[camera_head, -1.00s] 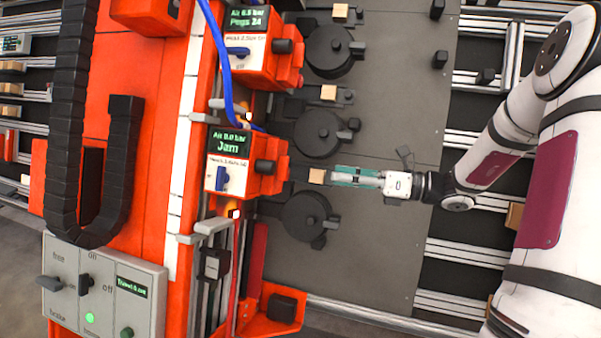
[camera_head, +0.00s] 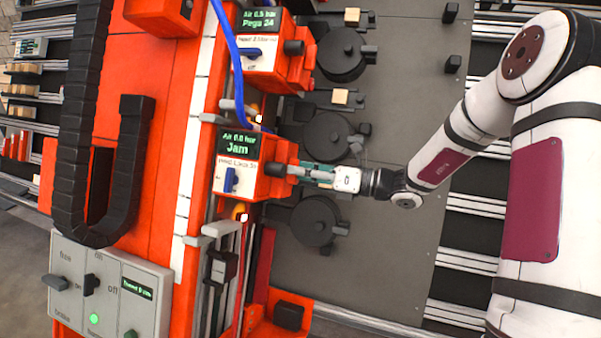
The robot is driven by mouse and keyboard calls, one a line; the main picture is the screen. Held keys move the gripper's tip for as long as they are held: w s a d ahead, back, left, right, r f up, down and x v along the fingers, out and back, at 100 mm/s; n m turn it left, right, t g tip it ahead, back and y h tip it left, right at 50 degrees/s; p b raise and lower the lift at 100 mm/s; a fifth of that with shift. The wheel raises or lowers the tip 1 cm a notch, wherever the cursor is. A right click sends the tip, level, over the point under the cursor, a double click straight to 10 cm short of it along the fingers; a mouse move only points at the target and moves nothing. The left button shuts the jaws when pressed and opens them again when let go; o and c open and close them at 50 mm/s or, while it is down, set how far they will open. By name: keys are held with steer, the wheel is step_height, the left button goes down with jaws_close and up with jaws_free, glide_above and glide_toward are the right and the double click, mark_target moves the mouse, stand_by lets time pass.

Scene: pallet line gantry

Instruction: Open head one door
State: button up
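Two orange head units stand along the orange gantry; neither shows a readable head number. The nearer head (camera_head: 262,182) has a green display reading "Air 0.0 bar Jam" and a blue valve handle (camera_head: 231,180) standing upright. A black knob (camera_head: 273,169) sticks out on its right side. My gripper (camera_head: 304,170) is level with this knob, its fingertips close to it. I cannot tell whether they touch it or how far apart the fingers are. The farther head (camera_head: 285,70) reads "Air 6.5 bar Pegs 24", and its blue handle lies crosswise.
A blue hose (camera_head: 238,70) hangs by the heads. A grey control panel (camera_head: 108,290) with switches and a green light is at lower left. A black cable chain (camera_head: 125,170) runs along the gantry.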

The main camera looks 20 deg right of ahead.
steer(key=shift+w+a, duration=0.1)
steer(key=shift+a, duration=0.05)
jaws_close()
